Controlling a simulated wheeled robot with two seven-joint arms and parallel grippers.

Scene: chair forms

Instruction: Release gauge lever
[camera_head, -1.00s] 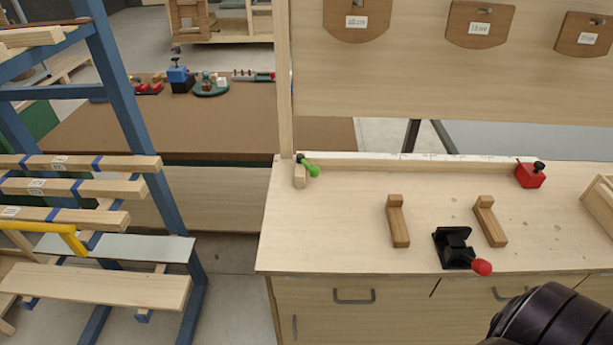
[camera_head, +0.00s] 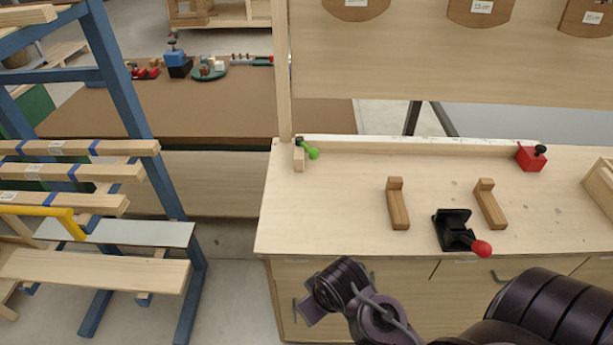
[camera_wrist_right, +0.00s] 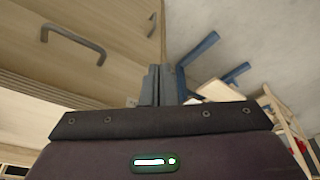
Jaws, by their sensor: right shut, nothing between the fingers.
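A small lever with a bright green handle (camera_head: 312,153) sits on a wooden block at the left end of the bench's back rail. A black toggle clamp (camera_head: 452,230) with a red knob (camera_head: 481,248) stands near the front edge. A red block with a black knob (camera_head: 531,158) sits at the rail's right end. I cannot tell for certain which is the gauge lever. My right gripper (camera_wrist_right: 160,82) is shut and empty in the wrist view, with drawer fronts and floor beyond. In the head view its arm is in front of the bench, apart from these parts. My left gripper is not in view.
Two wooden stop pieces (camera_head: 397,208) stand on the wooden bench (camera_head: 335,220). The bench's left part is clear. A blue rack with boards (camera_head: 130,90) stands to the left across a floor gap. Drawer handles (camera_wrist_right: 72,40) stick out from the bench front.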

